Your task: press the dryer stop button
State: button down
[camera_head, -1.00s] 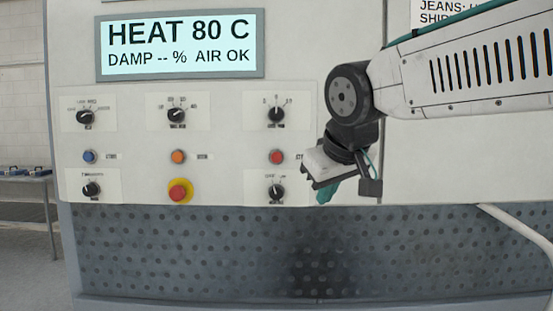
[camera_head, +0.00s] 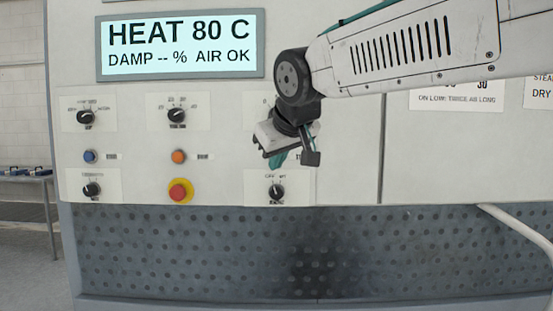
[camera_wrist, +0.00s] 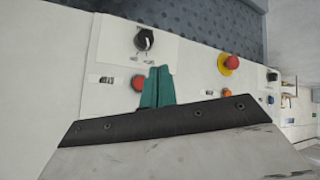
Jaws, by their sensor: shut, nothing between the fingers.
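The red button (camera_wrist: 138,83) shows in the wrist view, just left of my green fingertips (camera_wrist: 160,71). In the head view my gripper (camera_head: 277,159) covers that button. My gripper is shut with nothing between its fingers, in front of the panel's right-hand column of controls. Whether the fingers touch the panel cannot be told. An orange button (camera_head: 179,156) and a blue button (camera_head: 90,156) are in the same row to the left. The labels beside the buttons are too small to read surely.
A red mushroom button on a yellow ring (camera_head: 180,191) stands out below the orange button. Black knobs, such as the lower right one (camera_head: 277,191), sit close to my gripper. A display (camera_head: 180,45) reads HEAT 80 C. A perforated dark panel (camera_head: 200,255) is below.

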jog(key=w, duration=0.6)
jog(key=shift+w, duration=0.25)
jog(key=shift+d, duration=0.1)
dwell(1.7)
jog(key=shift+w, duration=0.4)
jog(key=shift+w, duration=0.5)
dwell(0.5)
dwell(0.4)
jog(key=shift+s, duration=0.95)
jog(key=s, duration=0.5)
